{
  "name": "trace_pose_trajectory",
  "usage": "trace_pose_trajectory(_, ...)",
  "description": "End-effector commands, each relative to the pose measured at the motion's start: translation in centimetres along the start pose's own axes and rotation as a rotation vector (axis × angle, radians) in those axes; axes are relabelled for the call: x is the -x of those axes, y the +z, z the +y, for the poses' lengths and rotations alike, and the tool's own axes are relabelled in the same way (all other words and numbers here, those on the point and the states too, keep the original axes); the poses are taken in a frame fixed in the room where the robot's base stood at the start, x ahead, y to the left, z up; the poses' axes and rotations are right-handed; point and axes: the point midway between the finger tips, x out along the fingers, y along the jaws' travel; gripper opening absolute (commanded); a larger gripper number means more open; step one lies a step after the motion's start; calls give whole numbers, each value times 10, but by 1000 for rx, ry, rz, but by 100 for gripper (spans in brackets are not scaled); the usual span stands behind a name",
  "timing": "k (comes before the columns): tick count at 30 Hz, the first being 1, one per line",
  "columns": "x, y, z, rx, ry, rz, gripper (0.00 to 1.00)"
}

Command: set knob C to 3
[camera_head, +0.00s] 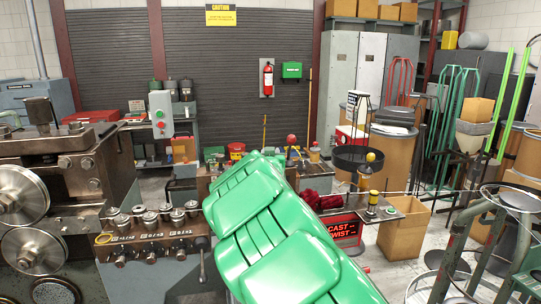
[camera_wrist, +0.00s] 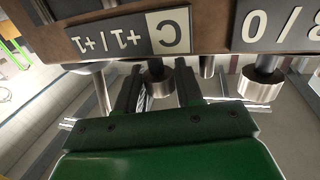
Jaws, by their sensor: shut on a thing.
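Knob C, a round silver knob (camera_wrist: 161,83), sits under the plate marked C (camera_wrist: 172,32) in the wrist view, where the lettering appears upside down. The plate beside it reads +1/+1 (camera_wrist: 108,38). My gripper (camera_wrist: 160,88) has its two dark fingers on either side of this knob and is shut on it. The knob's pointer and setting cannot be read. In the head view my green arm fills the lower middle, and the gripper cannot be made out.
A second silver knob (camera_wrist: 261,82) is close on the right in the wrist view, under a partly cut-off plate (camera_wrist: 283,24). A lit red sign (camera_head: 343,231) stands right of my arm.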

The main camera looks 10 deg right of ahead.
Motion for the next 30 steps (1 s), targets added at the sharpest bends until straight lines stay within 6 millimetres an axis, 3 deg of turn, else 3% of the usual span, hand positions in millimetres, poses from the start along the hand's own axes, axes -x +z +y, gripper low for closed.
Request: trace_pose_trajectory(30, 0, -9, -8, -17, 220, 19, 6)
